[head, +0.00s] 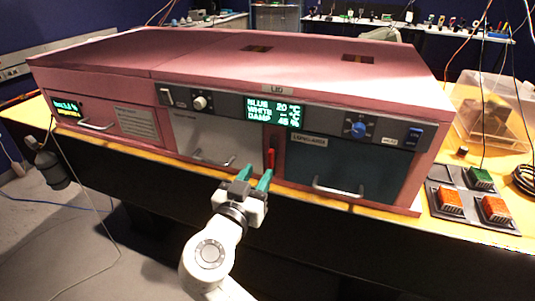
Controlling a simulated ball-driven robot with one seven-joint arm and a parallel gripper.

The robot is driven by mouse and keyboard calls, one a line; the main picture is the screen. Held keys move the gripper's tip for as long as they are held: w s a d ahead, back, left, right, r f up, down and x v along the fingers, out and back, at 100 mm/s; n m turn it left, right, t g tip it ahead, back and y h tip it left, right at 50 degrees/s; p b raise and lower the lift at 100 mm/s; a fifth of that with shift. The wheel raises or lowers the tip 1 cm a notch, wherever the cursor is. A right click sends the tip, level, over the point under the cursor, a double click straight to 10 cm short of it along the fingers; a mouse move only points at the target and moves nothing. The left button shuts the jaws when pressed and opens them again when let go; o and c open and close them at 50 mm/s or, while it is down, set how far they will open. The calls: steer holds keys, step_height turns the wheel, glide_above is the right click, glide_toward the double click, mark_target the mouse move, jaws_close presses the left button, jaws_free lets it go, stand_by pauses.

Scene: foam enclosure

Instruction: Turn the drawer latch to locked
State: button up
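The drawer latch (271,159) is a small red handle standing upright on the narrow pink strip between two fronts of the pink enclosure (300,75). To its left is the pale grey drawer front (215,140) with a metal handle. To its right is the dark teal front (350,168) with another handle. My gripper (259,172) has two teal fingers, spread apart and empty. It is just below and in front of the latch, with the right fingertip close under its lower end. I cannot tell whether they touch.
Above the latch are a green-lit display (273,111), a blue knob (357,129) and a white knob (199,102). The enclosure stands on a yellow tabletop (150,148). A dark tray of orange and green blocks (478,224) and a clear bin (490,112) are at right.

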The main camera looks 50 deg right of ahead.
mark_target(270, 155)
steer(key=p+x, duration=0.1)
steer(key=x, duration=0.7)
steer(key=shift+p, duration=0.3)
steer(key=shift+c, duration=0.4)
jaws_close()
